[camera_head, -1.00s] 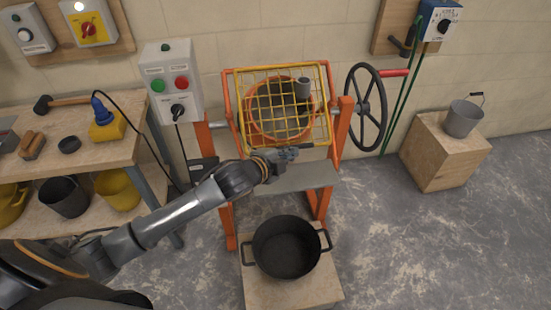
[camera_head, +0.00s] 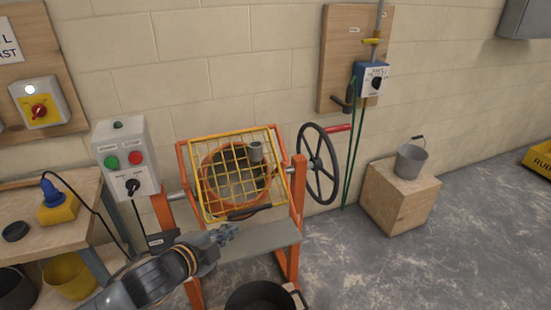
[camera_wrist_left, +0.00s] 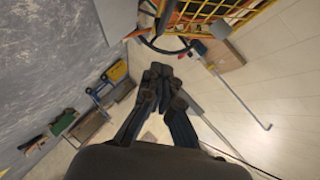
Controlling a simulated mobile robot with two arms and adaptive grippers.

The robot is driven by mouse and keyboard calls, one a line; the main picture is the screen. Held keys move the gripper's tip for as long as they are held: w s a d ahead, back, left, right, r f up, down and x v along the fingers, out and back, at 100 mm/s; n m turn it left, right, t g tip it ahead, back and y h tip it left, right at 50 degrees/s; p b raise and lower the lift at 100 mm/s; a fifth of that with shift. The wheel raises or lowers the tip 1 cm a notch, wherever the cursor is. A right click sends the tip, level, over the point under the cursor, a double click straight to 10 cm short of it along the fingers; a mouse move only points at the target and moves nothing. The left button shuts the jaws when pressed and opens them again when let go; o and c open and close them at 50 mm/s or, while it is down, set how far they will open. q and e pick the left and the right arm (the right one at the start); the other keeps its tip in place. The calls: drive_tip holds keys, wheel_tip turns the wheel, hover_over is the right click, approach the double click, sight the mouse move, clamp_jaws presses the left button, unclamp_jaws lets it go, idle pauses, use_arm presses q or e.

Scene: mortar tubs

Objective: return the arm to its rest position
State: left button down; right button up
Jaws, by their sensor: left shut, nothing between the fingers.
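My left gripper (camera_head: 222,235) is shut and empty in the head view, in front of the orange mixer frame and left of its lower grey plate (camera_head: 250,240). The wrist view shows its dark fingers (camera_wrist_left: 160,78) together with nothing between them. My left arm comes in from the bottom left. The mixer drum (camera_head: 236,174) sits behind a yellow grid guard (camera_head: 203,206), with a grey cup-like piece at the grid's upper right. My right gripper is not in view.
A control box (camera_head: 125,160) with green and red buttons stands left of the mixer, above a workbench (camera_head: 62,230). A black tub (camera_head: 258,297) is below the mixer, partly cut off. A bucket (camera_head: 410,160) stands on a wooden block (camera_head: 395,205).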

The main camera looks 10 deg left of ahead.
use_arm(q)
drive_tip(key=s+d+f+n+g+y, duration=0.1)
drive_tip(key=s+f+n+g+y, duration=0.1)
drive_tip(key=s+f+n+g, duration=0.75)
drive_tip(key=s+f+n+y, duration=0.1)
drive_tip(key=s+f+n, duration=0.5)
drive_tip(key=s, duration=0.9)
wheel_tip(320, 180, down, 27)
drive_tip(key=s+m+g, duration=0.1)
drive_tip(key=m+g, duration=0.1)
drive_tip(key=s+a+f, duration=0.2)
drive_tip(key=s+f, duration=1.4)
drive_tip(key=shift+s+a+g+y, duration=0.3)
drive_tip(key=shift+s+a+g, duration=0.05)
